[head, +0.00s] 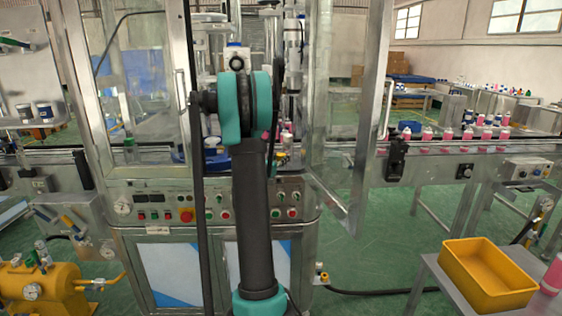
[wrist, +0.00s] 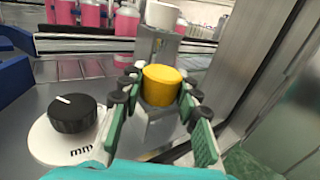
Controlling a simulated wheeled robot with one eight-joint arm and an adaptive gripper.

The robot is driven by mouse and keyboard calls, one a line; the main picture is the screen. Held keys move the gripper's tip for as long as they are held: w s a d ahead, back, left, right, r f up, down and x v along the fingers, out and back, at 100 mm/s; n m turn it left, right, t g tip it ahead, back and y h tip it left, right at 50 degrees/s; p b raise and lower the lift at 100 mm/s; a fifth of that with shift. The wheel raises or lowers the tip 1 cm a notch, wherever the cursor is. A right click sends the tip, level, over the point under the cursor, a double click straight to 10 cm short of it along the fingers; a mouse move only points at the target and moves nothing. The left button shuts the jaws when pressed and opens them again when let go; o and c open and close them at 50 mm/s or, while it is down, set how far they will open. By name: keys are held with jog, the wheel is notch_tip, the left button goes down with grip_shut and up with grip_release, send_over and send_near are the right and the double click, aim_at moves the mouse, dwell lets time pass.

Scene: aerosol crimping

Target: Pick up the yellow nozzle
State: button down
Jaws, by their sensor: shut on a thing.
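The yellow nozzle (wrist: 161,86) shows in the wrist view as a short yellow cylinder with a flat round top. My gripper (wrist: 155,92) has its green, black-padded fingers on either side of the nozzle and is shut on it. What lies under the nozzle is partly hidden, so I cannot tell whether it is clear of the surface below. In the head view, my arm reaches into the machine, and my gripper and the nozzle are hidden behind it.
A black knob (wrist: 72,113) on a white dial marked "mm" stands left of my gripper. Pink cans (wrist: 92,14) stand behind it. A metal door frame (wrist: 248,70) rises close on the right. In the head view, a yellow bin (head: 487,277) sits on a table at the lower right.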

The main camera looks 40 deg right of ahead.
aim_at(281, 154)
notch_tip(281, 154, up, 20)
dwell(0.6)
dwell(0.4)
